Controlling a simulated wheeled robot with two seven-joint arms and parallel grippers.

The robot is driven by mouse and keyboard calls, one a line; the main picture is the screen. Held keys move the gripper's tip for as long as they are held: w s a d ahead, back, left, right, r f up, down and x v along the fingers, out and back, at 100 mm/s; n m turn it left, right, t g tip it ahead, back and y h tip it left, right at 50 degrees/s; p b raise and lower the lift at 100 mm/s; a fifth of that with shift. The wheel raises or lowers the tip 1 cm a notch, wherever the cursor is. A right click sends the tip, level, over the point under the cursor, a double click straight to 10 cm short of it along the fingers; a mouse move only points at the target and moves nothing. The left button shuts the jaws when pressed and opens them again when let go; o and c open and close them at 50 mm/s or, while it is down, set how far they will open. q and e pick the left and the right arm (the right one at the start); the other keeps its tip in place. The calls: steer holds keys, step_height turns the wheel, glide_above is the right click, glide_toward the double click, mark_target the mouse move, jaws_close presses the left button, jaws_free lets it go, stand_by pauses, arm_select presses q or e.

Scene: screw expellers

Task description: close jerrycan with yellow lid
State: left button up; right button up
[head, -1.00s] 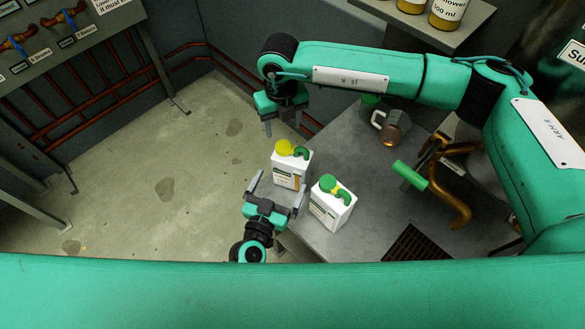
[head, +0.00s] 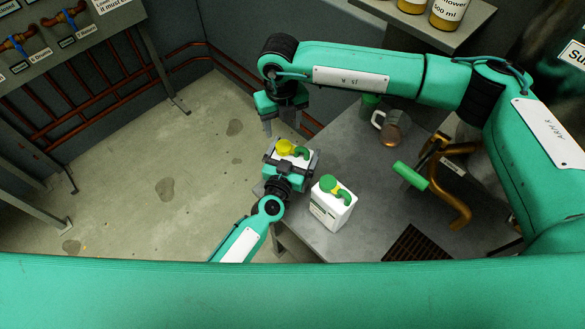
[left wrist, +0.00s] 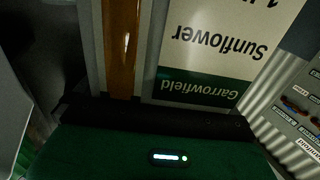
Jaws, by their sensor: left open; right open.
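A white jerrycan (head: 281,157) with a yellow lid (head: 284,147) on top and a green curved handle stands at the table's left edge. I cannot tell how firmly the lid sits. My left gripper (head: 291,163) is open around its body, one finger on each side, hiding much of it. In the left wrist view the jerrycan's label (left wrist: 215,50) is upside down and very close, beside an amber strip (left wrist: 122,45). My right gripper (head: 283,122) is open and empty, pointing down, beyond the jerrycan and above it in the picture.
A second white jerrycan (head: 327,213) with a green lid (head: 325,183) stands just right of my left gripper. A mug (head: 391,127) and a brown pipe with a green grip (head: 411,175) are further right. The grey table (head: 375,215) is clear between them.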

mark_target(283, 146)
arm_select(q)
steer(key=c, duration=1.4)
steer(key=shift+c, duration=0.5)
arm_select(e)
steer(key=shift+r+n, duration=0.15)
steer(key=shift+n, duration=0.95)
steer(key=shift+r+n, duration=0.1)
steer(key=shift+n, duration=1)
steer(key=shift+f, duration=4.05)
steer(key=c, duration=1)
steer(key=shift+m, duration=1.5)
